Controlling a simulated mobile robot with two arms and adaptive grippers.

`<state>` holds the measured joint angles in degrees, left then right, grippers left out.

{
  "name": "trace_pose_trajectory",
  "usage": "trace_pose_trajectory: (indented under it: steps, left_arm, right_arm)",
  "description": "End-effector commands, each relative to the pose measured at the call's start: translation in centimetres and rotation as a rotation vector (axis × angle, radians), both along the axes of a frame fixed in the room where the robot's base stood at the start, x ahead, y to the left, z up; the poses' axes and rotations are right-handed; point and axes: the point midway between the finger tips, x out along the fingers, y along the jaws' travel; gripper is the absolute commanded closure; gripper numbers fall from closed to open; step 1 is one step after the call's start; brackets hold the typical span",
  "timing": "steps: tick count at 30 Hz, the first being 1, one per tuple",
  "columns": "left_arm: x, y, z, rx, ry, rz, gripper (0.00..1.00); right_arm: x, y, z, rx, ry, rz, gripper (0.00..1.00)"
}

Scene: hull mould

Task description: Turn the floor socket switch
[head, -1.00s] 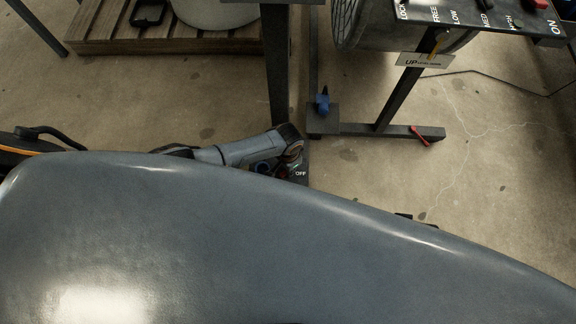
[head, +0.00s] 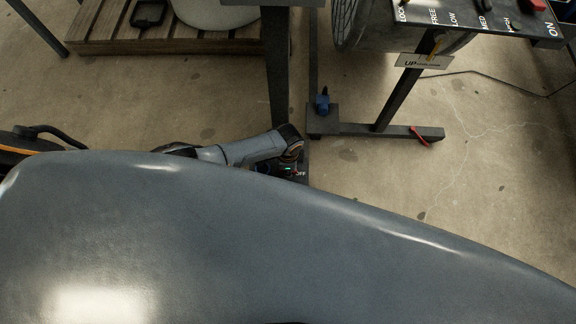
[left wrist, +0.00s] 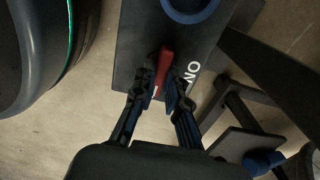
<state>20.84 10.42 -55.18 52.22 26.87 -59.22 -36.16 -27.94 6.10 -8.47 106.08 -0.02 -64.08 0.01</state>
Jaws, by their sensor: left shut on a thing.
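In the left wrist view, the red switch handle (left wrist: 164,62) stands on a dark floor socket box (left wrist: 135,50). My left gripper (left wrist: 161,84) is shut on the handle's near end, one finger on each side. White ON lettering is beside the right finger. A blue ring (left wrist: 190,10) sits on the box's far end. The switch and fingertips cannot be made out there. My right gripper is not in view.
The large grey hull (head: 200,240) fills the head view's lower half. Beyond it stand a dark stand (head: 384,130) with a red clip on its foot, a panel (head: 480,18) with a red knob, and a wooden pallet (head: 180,40). Concrete floor is open at right.

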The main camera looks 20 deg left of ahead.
Motion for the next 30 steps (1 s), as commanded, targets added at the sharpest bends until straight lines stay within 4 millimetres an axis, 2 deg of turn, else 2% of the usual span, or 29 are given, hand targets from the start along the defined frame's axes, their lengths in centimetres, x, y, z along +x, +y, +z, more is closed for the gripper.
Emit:
trace_pose_trajectory:
  steps: [14,15,18,30]
  left_arm:
    - [0.01,-0.09,0.00,-0.002,-0.001,-0.017,1.00]
    - [0.01,-0.09,0.00,-0.002,-0.001,-0.017,0.83]
    - [0.01,-0.09,0.00,-0.002,-0.001,-0.016,0.64]
    - [0.03,-0.01,0.33,-0.001,0.000,-0.014,0.64]
  right_arm:
    - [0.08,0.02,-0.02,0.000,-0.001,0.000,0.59]
    - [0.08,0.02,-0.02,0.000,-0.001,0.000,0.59]
    - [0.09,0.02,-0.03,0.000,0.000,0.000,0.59]
    - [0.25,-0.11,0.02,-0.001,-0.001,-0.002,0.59]
